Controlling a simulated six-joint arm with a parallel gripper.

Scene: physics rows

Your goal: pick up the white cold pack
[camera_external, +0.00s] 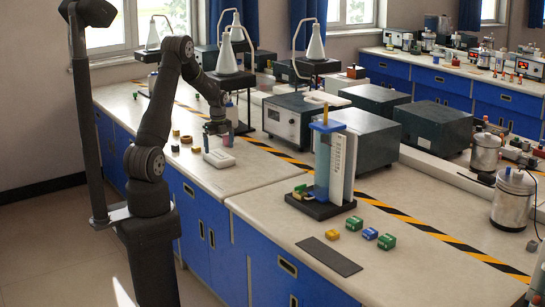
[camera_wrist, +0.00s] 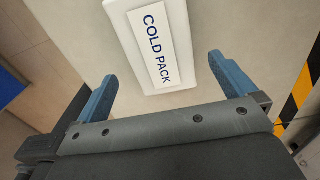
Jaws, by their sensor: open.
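The white cold pack (camera_external: 219,159) lies flat on the pale bench top near its front edge. In the wrist view the cold pack (camera_wrist: 135,25) shows at the top, with a label reading "COLD PACK". My gripper (camera_external: 219,141) is just above the pack in the external view, pointing down. In the wrist view my gripper (camera_wrist: 162,72) has its two blue fingers wide apart, with nothing held between them. The pack's near end reaches toward the gap between the fingertips. The pack's far end is cut off by the picture's top edge.
Small yellow and dark pieces (camera_external: 186,139) lie left of the pack. A blue-topped apparatus (camera_external: 328,165) stands on the bench to the right, with small coloured blocks (camera_external: 370,234) nearby. A grey instrument box (camera_external: 292,118) stands behind. Yellow-black tape (camera_external: 288,159) crosses the bench.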

